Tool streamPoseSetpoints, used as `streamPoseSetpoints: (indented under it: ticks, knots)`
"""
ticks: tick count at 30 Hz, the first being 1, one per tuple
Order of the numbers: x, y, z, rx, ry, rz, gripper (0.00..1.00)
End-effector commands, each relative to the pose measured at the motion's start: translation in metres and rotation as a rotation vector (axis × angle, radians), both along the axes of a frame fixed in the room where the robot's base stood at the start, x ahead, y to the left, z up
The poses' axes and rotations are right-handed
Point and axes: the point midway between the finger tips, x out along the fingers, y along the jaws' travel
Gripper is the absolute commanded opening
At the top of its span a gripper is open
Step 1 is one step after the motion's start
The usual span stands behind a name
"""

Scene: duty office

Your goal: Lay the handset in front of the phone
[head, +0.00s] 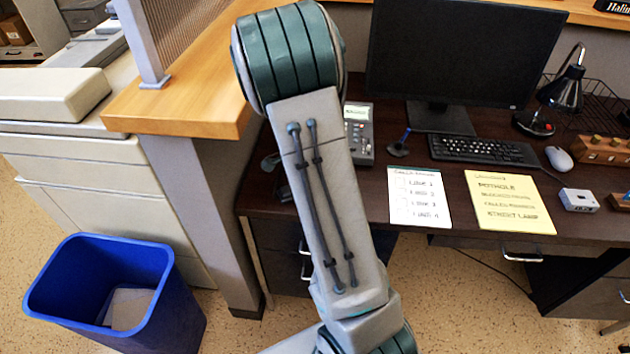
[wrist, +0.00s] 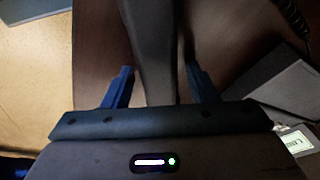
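The phone (head: 361,133), dark grey with a small lit screen, stands on the desk in the head view, its left part hidden by my arm. In the wrist view, part of the phone (wrist: 285,90) shows at the right, with its screen low at the edge. The dark handset (wrist: 152,45) runs up and down the middle of the wrist view. My gripper (wrist: 159,70) has its two blue fingers on either side of the handset. A narrow gap shows at each finger, so it looks open around it. My gripper is hidden in the head view.
On the desk (head: 375,238), a white list (head: 419,197) and a yellow list (head: 495,200) lie right of my arm. The keyboard (head: 484,150) and monitor (head: 455,55) are behind. A wooden counter (head: 185,108) rises at left. A coiled cord (wrist: 296,17) shows at upper right.

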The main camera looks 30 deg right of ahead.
Motion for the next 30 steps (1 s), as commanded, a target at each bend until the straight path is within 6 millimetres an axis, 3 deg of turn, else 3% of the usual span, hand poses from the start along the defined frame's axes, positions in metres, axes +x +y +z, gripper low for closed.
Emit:
streamPoseSetpoints:
  ticks: [7, 15, 23, 26, 30]
  knots:
    - [0.000, 0.001, 0.007, 0.000, 0.000, 0.000, 0.53]
    - [0.001, 0.014, 0.052, 0.000, -0.003, 0.002, 0.53]
    - [-0.001, 0.021, 0.077, 0.006, 0.002, 0.017, 0.53]
    - [-0.007, 0.029, 0.086, 0.028, 0.007, 0.081, 0.53]
    - [-0.030, 0.048, 0.107, 0.086, 0.019, 0.288, 0.53]
